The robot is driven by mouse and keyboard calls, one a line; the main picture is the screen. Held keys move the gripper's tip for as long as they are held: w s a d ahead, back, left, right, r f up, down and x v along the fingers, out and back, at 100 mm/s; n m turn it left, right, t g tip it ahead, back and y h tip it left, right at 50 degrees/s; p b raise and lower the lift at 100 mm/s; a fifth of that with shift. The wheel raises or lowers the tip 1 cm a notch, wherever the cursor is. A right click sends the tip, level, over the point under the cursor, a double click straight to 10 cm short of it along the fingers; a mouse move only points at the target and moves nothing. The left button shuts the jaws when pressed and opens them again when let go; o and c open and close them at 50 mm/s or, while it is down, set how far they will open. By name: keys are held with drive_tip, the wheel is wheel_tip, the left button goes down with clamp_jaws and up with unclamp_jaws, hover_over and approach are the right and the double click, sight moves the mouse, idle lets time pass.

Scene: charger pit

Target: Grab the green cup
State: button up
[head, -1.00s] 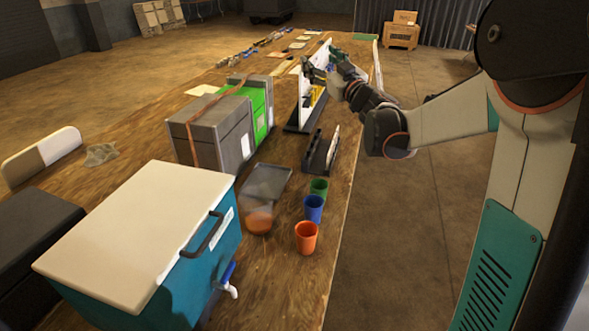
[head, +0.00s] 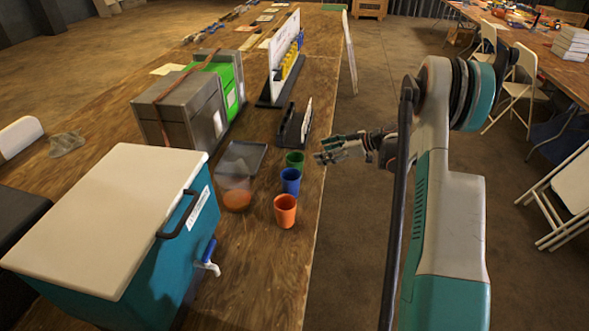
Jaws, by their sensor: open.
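The green cup (head: 295,160) stands upright on the wooden table near its right edge, in the head view. It is the farthest of three cups in a row. The blue cup (head: 290,181) stands just in front of it, and the orange cup (head: 285,211) is nearest. My gripper (head: 318,150) is open and empty, just right of the green cup, with its fingers pointing left toward it. A small gap shows between fingertips and cup. I cannot tell the exact height of the fingers.
A teal cooler (head: 160,249) with a white lid stands at the left front. A clear pitcher (head: 235,187) with orange liquid is left of the cups. A dark holder (head: 293,125) stands behind the green cup. Floor right of the table is open; folding chairs (head: 570,190) stand farther right.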

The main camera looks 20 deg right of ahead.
sight(295, 158)
drive_tip(key=b+x, duration=0.4)
drive_tip(key=x, duration=0.9)
drive_tip(key=shift+w+f, duration=0.2)
drive_tip(key=shift+f, duration=0.1)
drive_tip(key=shift+r, duration=0.1)
drive_tip(key=c, duration=0.8)
